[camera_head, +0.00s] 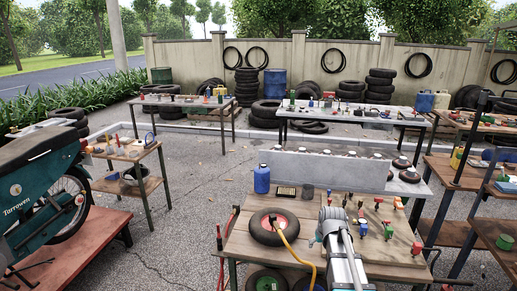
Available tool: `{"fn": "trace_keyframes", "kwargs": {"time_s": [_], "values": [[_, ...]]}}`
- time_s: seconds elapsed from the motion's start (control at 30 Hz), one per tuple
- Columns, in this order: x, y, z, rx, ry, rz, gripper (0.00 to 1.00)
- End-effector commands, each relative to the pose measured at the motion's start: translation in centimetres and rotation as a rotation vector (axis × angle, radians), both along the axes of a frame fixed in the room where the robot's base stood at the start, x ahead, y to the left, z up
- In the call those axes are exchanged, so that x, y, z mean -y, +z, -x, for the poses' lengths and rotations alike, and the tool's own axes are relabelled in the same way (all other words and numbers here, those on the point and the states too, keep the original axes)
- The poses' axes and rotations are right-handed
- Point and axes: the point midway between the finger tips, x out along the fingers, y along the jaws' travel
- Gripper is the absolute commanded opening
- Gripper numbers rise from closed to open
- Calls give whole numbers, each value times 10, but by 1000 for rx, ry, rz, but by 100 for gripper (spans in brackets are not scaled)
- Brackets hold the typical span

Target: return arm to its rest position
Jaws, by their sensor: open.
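My grey arm (345,258) reaches up from the bottom edge, right of centre, over the front wooden workbench (245,247). Its silver end (333,216) stands over the middle of the bench, among small tools and fittings. I cannot make out any gripper fingers; they are hidden or out of sight. A small wheel with a black tyre and red hub (273,226) lies flat on the bench, left of my arm. A yellow hose (292,246) curves from near its hub down toward the bottom edge.
A blue bottle (262,179) stands at the bench's back left. Open gravel (195,215) lies between.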

Motion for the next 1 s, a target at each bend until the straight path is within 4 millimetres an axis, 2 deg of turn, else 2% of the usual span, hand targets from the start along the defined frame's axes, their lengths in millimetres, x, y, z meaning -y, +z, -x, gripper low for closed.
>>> {"fn": "trace_keyframes", "kwargs": {"time_s": [0.3,0.4,0.5,0.63,1.0], "values": [[-68,-9,111,-206,13,-9,82],[-84,-11,144,-273,12,-4,82],[-93,-11,167,-320,8,2,82],[-98,-11,181,-351,3,7,82],[-98,-11,180,-355,3,7,82]]}}
